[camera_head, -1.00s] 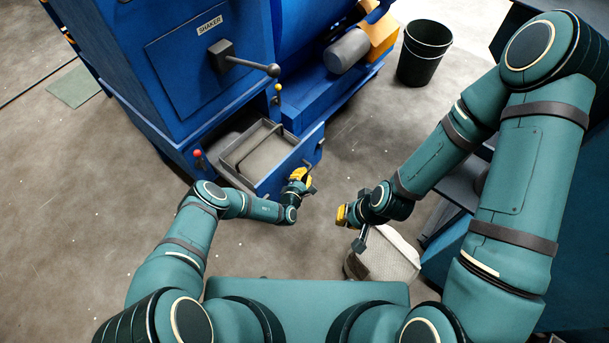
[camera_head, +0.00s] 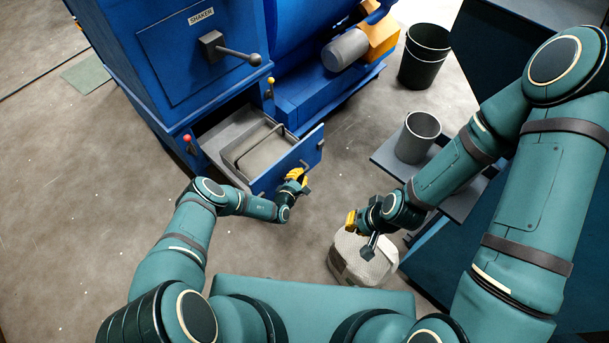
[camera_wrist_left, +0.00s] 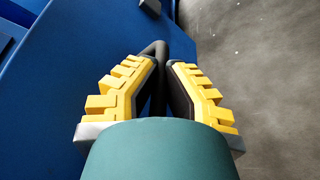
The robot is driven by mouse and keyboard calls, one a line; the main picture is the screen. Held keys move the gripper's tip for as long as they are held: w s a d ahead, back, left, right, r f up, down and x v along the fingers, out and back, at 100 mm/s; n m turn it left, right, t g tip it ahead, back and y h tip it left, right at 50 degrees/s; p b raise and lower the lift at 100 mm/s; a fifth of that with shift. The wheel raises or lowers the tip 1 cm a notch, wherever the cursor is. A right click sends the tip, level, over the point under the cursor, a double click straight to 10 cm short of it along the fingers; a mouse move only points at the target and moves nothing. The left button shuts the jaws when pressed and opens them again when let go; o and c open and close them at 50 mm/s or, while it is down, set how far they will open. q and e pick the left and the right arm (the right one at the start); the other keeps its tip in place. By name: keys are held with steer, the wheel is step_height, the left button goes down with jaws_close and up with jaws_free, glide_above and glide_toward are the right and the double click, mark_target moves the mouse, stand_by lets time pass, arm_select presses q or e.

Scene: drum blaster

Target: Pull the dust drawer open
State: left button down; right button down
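The dust drawer (camera_head: 228,133) sticks out of the base of the blue shaker cabinet (camera_head: 150,60), its grey inside and a curved bar showing. My left gripper (camera_head: 303,180) is at the outer face of the blue drawer front (camera_head: 312,150). In the left wrist view its yellow fingers (camera_wrist_left: 167,85) are closed on the dark drawer handle (camera_wrist_left: 158,50), whose bar runs between the pads. My right gripper (camera_head: 360,233) hangs above a pale sack (camera_head: 375,268), apart from the drawer; its finger opening is too small to judge.
A lever with a ball end (camera_head: 240,55) juts out above the drawer. A dark bin (camera_head: 425,55) stands at the back right. A grey bucket (camera_head: 416,137) stands on a shelf (camera_head: 392,160) at the right. Floor is clear around the drawer front.

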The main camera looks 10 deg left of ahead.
arm_select(q)
steer(key=shift+s+d+f, duration=0.15)
steer(key=shift+s+d, duration=0.1)
steer(key=shift+s, duration=0.05)
steer(key=c, duration=1)
jaws_free()
steer(key=shift+w, duration=0.1)
steer(key=shift+a, duration=0.1)
steer(key=v, duration=1.2)
